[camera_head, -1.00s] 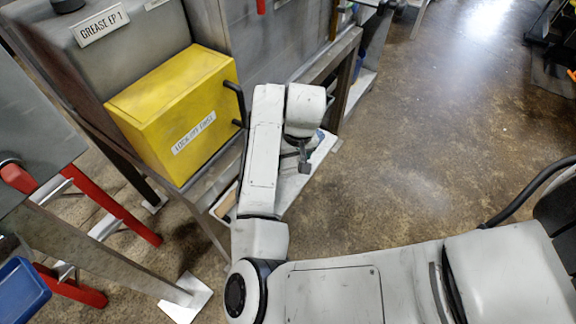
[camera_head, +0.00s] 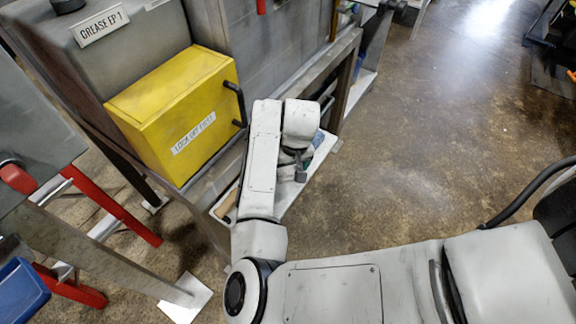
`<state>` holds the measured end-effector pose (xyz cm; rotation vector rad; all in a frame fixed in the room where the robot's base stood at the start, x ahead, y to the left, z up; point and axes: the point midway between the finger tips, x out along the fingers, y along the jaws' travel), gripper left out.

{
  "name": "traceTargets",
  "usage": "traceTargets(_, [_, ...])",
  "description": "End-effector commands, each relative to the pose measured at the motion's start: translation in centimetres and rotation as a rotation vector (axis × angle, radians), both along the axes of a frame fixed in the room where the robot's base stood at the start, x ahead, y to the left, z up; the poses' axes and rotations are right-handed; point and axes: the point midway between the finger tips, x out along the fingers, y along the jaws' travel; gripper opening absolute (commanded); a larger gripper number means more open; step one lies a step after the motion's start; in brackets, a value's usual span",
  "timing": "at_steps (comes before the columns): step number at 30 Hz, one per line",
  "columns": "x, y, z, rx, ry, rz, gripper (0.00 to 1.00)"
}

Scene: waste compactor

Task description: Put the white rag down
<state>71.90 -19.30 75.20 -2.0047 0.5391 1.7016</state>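My gripper (camera_head: 300,172) hangs at the end of my arm, just over a white tray (camera_head: 291,207). Only one dark grey finger part shows clearly; the rest is hidden behind my wrist, so its opening cannot be made out. I cannot pick out the white rag as a separate thing; it may be hidden by my arm or blend with the pale tray. Something blue-green (camera_head: 318,139) lies at the tray's far end, and a tan piece (camera_head: 227,203) lies at its near left end.
A yellow lock-out box (camera_head: 165,100) with a black handle stands on a metal bench left of my arm. Red-legged stands (camera_head: 112,205) and a blue bin (camera_head: 20,290) are at lower left. Brown floor (camera_head: 430,150) to the right is open.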

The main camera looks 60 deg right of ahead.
Motion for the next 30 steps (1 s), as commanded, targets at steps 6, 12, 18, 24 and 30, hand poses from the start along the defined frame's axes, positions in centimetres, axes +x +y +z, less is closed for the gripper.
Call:
traceTargets(6, [0.0,0.0,0.0,0.000,0.000,0.000,0.99])
traceTargets(12, [-0.1,0.0,0.7,0.000,-0.001,-0.001,0.99])
traceTargets(18, [-0.6,-0.1,4.0,-0.003,-0.003,-0.001,0.99])
traceTargets(24, [-1.2,0.0,8.1,-0.002,-0.002,-0.001,0.99])
traceTargets(30, [-1.7,0.0,11.0,-0.002,-0.001,0.000,0.99])
